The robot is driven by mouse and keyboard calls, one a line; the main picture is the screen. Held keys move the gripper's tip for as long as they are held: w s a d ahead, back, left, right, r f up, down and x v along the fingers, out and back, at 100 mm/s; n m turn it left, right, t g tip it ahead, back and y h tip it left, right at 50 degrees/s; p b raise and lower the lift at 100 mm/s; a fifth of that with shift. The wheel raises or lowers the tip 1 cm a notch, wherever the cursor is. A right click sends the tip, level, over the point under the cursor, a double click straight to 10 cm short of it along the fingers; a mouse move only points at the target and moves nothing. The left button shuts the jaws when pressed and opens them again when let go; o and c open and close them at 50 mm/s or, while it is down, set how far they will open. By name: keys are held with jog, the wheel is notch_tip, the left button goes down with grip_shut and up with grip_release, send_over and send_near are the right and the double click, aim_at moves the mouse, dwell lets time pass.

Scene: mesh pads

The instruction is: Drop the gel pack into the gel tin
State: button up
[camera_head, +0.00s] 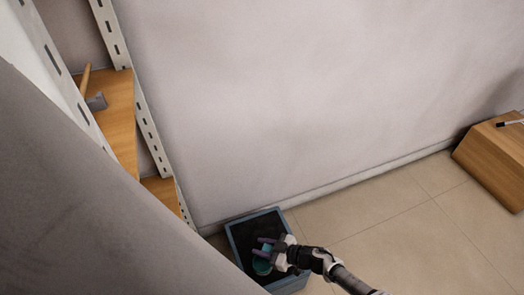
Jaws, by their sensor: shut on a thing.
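My gripper (265,247) is at the lower middle of the head view, with its fingers over a blue-grey square open container (237,247). The container stands on the floor against the wall and has a dark inside; it appears to be the gel tin. My gripper is shut on a small teal thing (262,266), which looks like the gel pack. The teal thing shows at the fingertips, within the outline of the container. Its height above the container's bottom cannot be told. The fingers and wrist hide part of the container's inside and right rim.
A shelf unit with wooden boards (120,125) and white slotted posts stands at the left. A wooden box (494,158) with a dark pen-like item on top is at the right. The tiled floor (400,230) between is clear. A grey surface blocks the lower left.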

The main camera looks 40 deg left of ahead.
notch_tip(320, 180, down, 4)
jog(key=b, duration=0.3)
jog(key=shift+f, duration=0.15)
jog(key=o, duration=1.1)
jog(key=shift+c, duration=0.2)
jog(key=shift+d, duration=0.1)
jog(key=v, duration=1.3)
jog(key=shift+d+r, duration=0.2)
jog(key=shift+d, duration=0.1)
